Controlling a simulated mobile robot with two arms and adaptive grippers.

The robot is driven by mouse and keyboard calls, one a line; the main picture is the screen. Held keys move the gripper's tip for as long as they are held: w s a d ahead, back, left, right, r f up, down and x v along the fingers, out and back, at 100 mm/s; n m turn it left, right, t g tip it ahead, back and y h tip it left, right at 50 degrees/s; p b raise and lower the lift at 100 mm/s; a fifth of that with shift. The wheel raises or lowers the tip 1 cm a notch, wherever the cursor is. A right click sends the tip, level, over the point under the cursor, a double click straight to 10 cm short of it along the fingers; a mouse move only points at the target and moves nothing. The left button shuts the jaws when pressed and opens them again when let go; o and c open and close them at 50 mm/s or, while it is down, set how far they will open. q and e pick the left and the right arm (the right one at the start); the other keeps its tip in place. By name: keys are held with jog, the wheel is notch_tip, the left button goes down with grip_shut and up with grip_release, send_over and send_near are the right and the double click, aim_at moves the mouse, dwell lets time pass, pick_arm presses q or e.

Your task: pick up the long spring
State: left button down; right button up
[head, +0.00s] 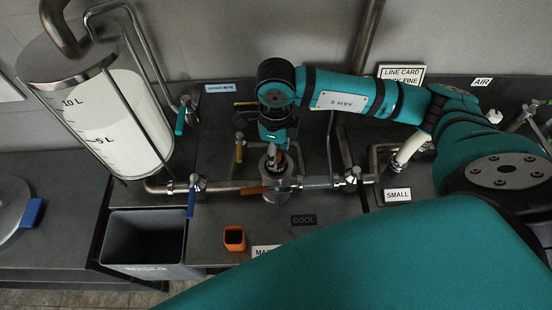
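My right gripper (274,158) points down over a round metal filter housing or cup (278,186) in the pipe line at the middle of the head view. Its fingers are small and dark against the cup's open mouth, so I cannot tell whether they are open or shut. A small pale and orange bit shows between or behind the fingers, too small to identify. I cannot make out the long spring; it may be hidden in the cup or by the gripper. My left gripper is not in view.
A glass tank (112,125) stands at left. A grey bin (145,238) and a small orange box (235,238) are in front. Pipes with a blue-handled valve (191,195) and an orange lever (254,191) flank the cup. My own teal arm covers the lower right.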

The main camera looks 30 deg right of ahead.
grip_shut()
jog(key=shift+r, duration=0.15)
